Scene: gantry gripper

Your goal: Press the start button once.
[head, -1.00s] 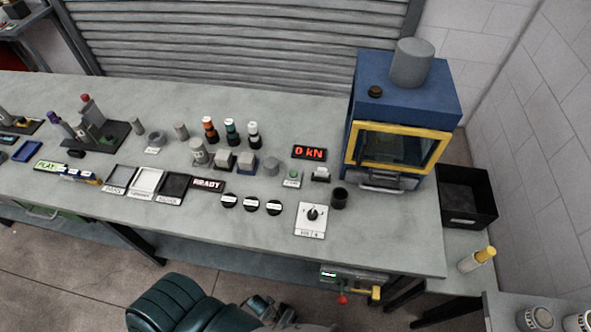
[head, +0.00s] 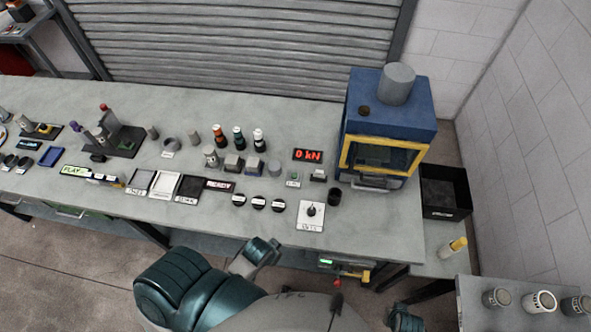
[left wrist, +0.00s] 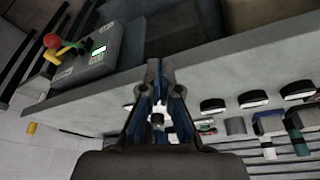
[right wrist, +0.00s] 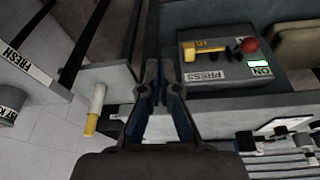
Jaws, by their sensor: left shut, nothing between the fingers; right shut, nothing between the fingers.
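A small box with a green button (head: 294,175) stands on the bench in front of the red "0 kN" display (head: 308,155). It looks like the start button, but its label is too small to read surely. Left of it, a dark sign (head: 220,185) reads READY. My left gripper (left wrist: 158,68) is shut and empty in the left wrist view, over the bench's front edge, apart from the button. My right gripper (right wrist: 161,68) is shut and empty in the right wrist view, near a control box marked PRESS. Neither gripper's fingers show in the head view.
The blue press (head: 390,115) with a yellow-framed window stands at the bench's right end. A dial plate (head: 311,215) and black knobs (head: 258,204) lie near the front edge. The PRESS control box (right wrist: 230,70) has a red knob and yellow lever. A black bin (head: 445,190) is right.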

